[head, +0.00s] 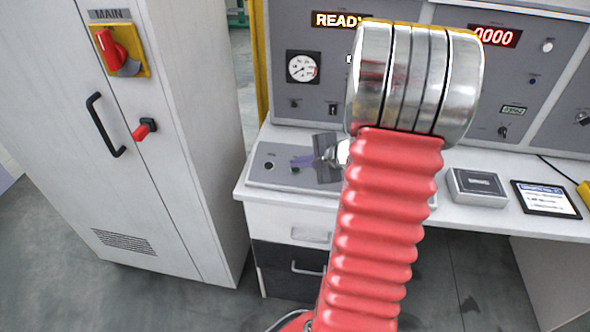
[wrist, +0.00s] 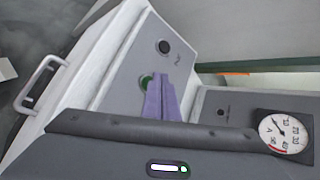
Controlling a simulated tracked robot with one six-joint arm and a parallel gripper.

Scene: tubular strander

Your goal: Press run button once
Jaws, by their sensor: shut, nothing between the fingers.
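The green button (head: 295,170), which appears to be the run button, sits on the sloped panel at the left end of the console desk. It also shows in the wrist view (wrist: 146,81), partly covered by my fingertips. My gripper (head: 294,162) has purple fingers, shut and empty, pointing at the green button. In the wrist view my gripper (wrist: 157,78) overlaps the button's right side; I cannot tell whether it touches. A black button (head: 269,165) lies left of the green one; it also shows in the wrist view (wrist: 164,47).
A grey cabinet (head: 185,200) with a red main switch (head: 115,48) stands at the left. The upright console panel carries a READY display (head: 340,20) and a gauge (head: 302,67). A grey box (head: 477,187) and a tablet (head: 546,199) lie on the desk at right.

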